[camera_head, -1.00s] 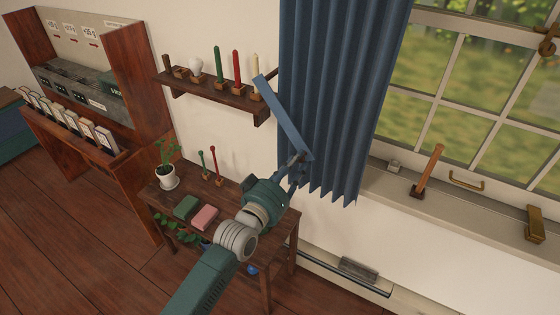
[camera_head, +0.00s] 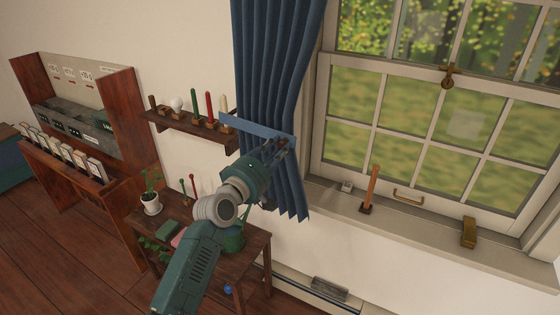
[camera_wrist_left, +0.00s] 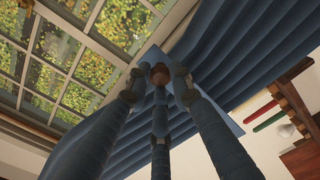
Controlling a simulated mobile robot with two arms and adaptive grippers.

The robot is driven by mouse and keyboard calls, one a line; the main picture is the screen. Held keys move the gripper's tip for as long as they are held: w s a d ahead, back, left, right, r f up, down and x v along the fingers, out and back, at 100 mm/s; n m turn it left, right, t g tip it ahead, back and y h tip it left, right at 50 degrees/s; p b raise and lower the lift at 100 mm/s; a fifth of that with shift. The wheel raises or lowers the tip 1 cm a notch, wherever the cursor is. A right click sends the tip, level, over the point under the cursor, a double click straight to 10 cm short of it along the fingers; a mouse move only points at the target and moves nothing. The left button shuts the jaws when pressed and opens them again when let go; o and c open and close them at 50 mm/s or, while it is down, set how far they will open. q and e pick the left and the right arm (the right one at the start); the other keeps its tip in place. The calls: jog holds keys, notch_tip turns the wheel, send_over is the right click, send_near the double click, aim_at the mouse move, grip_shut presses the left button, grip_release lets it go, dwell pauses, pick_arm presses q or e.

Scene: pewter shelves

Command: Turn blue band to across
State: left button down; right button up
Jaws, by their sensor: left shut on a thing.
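The blue band (camera_head: 252,126) is a flat strip lying across the blue curtain (camera_head: 268,75), its left end sticking out past the curtain's left edge. It lies close to level, sloping slightly down to the right. My left gripper (camera_head: 277,150) is shut at the band's right end, in front of the curtain. In the left wrist view the fingers (camera_wrist_left: 158,78) close around a reddish-brown round piece (camera_wrist_left: 160,74), with part of the band (camera_wrist_left: 148,56) behind it. The exact grip is partly hidden by the fingers. My right gripper is not in view.
A wall shelf (camera_head: 185,124) with candles stands just left of the curtain. The window sill (camera_head: 335,200) at right holds an upright wooden handle (camera_head: 371,187) and a brass piece (camera_head: 469,232). A small table (camera_head: 255,245) with a potted plant (camera_head: 151,195) is below my arm.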

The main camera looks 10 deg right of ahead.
pick_arm(q)
jog(key=shift+d+r, duration=0.1)
jog(key=shift+r, duration=0.5)
jog(key=shift+r+n+p, duration=0.3)
jog(key=shift+n+p, duration=0.1)
jog(key=shift+p, duration=0.05)
jog(key=shift+r, duration=0.2)
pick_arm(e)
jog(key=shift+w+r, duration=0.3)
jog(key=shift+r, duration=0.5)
pick_arm(q)
jog(key=c, duration=1.5)
grip_release()
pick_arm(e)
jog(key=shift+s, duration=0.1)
pick_arm(q)
jog(key=shift+f, duration=0.1)
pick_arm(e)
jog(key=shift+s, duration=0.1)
pick_arm(q)
jog(key=v, duration=1.2)
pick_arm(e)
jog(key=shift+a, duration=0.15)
